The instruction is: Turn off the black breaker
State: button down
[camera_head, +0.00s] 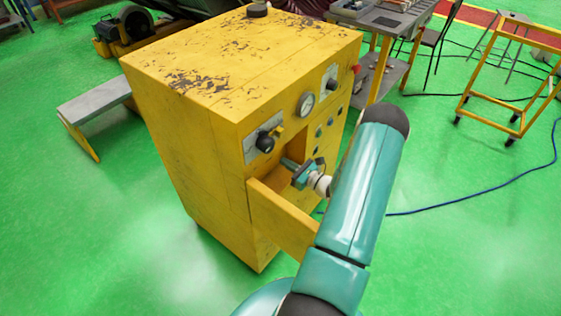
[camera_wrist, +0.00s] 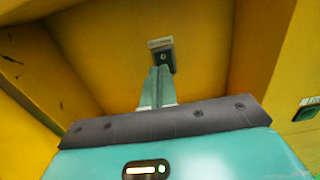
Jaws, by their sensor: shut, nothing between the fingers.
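A small dark breaker (camera_wrist: 164,54) with a lighter grey top edge is on the yellow inner wall of the cabinet in the wrist view. My gripper (camera_wrist: 160,72) is shut and empty, its tips just below the breaker's face in the picture. I cannot tell whether they touch it. In the head view my gripper (camera_head: 288,164) reaches into the open compartment of the yellow cabinet (camera_head: 180,130). The breaker is hidden there behind the cabinet front.
The yellow door (camera_head: 283,220) stands open beside my wrist. A black knob (camera_head: 265,142) and a round gauge (camera_head: 306,104) are on the cabinet front. A small green-and-grey fitting (camera_wrist: 306,109) shows at the right in the wrist view.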

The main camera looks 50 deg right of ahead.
jog(key=s+r, duration=0.1)
jog(key=s, duration=0.6)
jog(key=shift+s+d, duration=0.35)
jog(key=shift+d, duration=0.1)
